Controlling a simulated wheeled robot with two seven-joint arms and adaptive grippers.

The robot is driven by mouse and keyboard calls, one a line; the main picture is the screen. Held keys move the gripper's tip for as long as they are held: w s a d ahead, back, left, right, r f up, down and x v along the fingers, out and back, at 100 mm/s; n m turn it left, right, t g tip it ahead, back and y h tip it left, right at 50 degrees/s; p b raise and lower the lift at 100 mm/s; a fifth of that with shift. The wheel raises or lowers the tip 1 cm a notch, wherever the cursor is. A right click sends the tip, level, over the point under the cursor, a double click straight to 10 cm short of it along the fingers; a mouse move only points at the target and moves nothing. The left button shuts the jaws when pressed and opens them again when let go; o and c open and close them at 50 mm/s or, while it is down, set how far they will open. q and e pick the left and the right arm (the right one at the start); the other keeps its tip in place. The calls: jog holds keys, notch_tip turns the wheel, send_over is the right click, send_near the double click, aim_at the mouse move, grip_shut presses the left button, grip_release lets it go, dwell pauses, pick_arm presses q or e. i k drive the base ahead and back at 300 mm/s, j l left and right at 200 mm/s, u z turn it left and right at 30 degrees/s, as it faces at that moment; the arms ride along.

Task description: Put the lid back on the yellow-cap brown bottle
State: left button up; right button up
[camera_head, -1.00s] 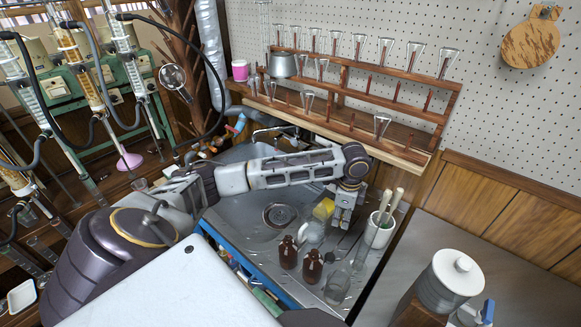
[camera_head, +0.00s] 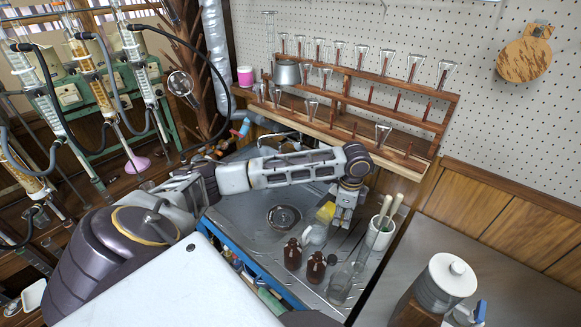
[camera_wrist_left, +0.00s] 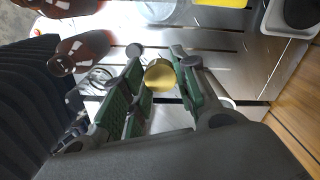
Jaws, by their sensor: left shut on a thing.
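My left gripper (camera_head: 343,216) hangs over the right part of the metal sink counter (camera_head: 245,215). In the left wrist view my gripper (camera_wrist_left: 160,78) is shut on the yellow cap (camera_wrist_left: 160,74), which sits between the green finger pads. Two brown bottles stand on the counter, one on the left (camera_head: 292,254) and one on the right (camera_head: 316,267). They are nearer the counter's front edge than the gripper and apart from it. A brown bottle (camera_wrist_left: 82,52) also shows left of the fingers in the wrist view. I cannot tell which bottle the cap fits. My right gripper is out of view.
A clear glass flask (camera_head: 315,235) stands near the bottles, with a yellow sponge (camera_head: 326,212) behind it. A clear glass beaker (camera_head: 340,287) stands right of the bottles. A white pot (camera_head: 380,234) with pestle-like sticks is right of the gripper. A wooden glassware rack (camera_head: 430,105) stands behind.

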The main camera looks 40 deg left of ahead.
aim_at(292, 251)
jog(key=k, duration=0.95)
